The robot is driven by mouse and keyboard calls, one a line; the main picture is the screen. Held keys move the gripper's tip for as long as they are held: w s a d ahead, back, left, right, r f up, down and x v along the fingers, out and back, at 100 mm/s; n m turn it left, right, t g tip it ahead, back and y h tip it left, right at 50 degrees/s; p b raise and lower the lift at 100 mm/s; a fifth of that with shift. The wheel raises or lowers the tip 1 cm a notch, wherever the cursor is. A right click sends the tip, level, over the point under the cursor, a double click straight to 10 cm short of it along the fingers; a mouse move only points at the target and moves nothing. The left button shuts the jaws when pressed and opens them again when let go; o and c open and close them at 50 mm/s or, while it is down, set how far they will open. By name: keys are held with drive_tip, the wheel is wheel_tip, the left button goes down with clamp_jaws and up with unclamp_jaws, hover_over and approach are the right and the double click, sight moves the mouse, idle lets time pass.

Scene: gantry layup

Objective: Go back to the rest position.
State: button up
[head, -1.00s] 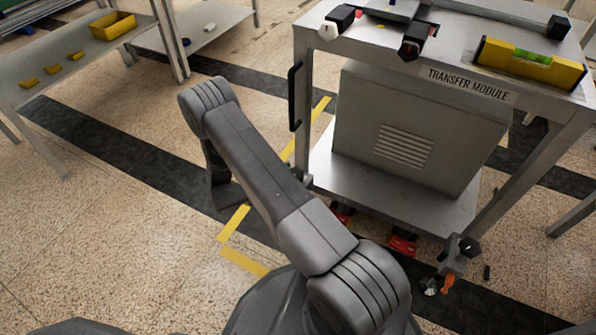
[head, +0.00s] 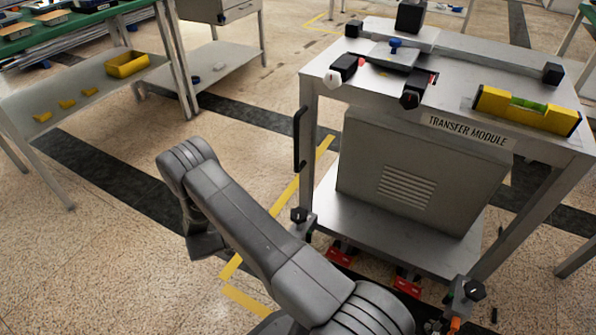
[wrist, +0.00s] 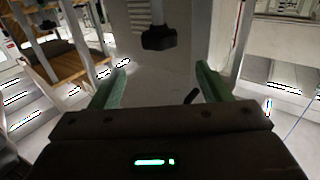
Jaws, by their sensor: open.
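My gripper (wrist: 158,84) shows in the wrist view with its two green fingers spread wide apart. Nothing is between them. In the head view my grey arm rises from the bottom, bends at an elbow and hangs down left of the transfer module cart (head: 470,133). The gripper itself cannot be made out there.
The cart top carries a yellow spirit level (head: 527,108), black clamps and a small blue-knobbed part (head: 396,46). A grey bench (head: 75,95) with yellow bins (head: 127,64) stands at the left. Speckled floor (head: 100,250) is clear between bench and arm.

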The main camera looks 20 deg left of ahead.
sight(303, 212)
drive_tip(key=b+x, duration=0.2)
drive_tip(key=x, duration=1.1)
drive_tip(key=shift+w+d, duration=0.2)
drive_tip(key=shift+s+a, duration=0.1)
